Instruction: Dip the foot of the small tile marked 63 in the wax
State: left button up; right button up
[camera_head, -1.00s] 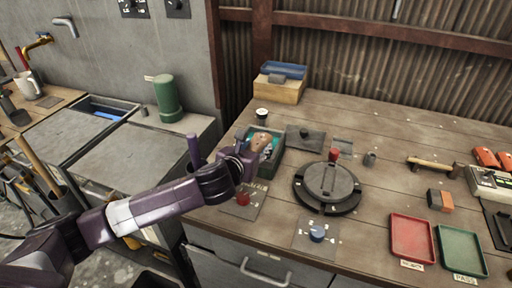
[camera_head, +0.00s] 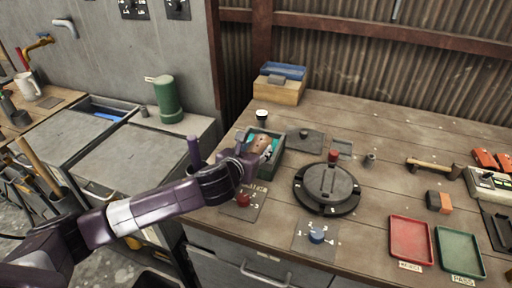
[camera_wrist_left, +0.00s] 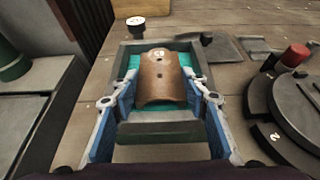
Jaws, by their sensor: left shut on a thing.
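The small brown curved tile (camera_wrist_left: 161,80) has a white mark at its top that looks like 63. My left gripper (camera_wrist_left: 160,100) is shut on it, its blue fingers at the tile's two sides. In the head view the tile (camera_head: 261,144) and left gripper (camera_head: 257,160) are over the dark green tray (camera_head: 277,157). Teal wax (camera_wrist_left: 127,72) shows inside the tray around the tile. The tile's foot is hidden, so I cannot tell whether it touches the wax. My right gripper is not in view.
A round dark turntable (camera_head: 327,192) with a red knob stands right of the tray. A flat dark plate (camera_head: 304,141) lies behind it. Red (camera_head: 411,238) and green (camera_head: 460,252) trays lie right.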

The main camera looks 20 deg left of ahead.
pick_arm(q)
jog(key=shift+r+p, duration=1.1)
jog(key=shift+r, duration=0.25)
dwell(0.3)
jog(key=shift+r, duration=0.1)
jog(key=shift+r+p, duration=2.45)
jog(key=shift+p, duration=0.6)
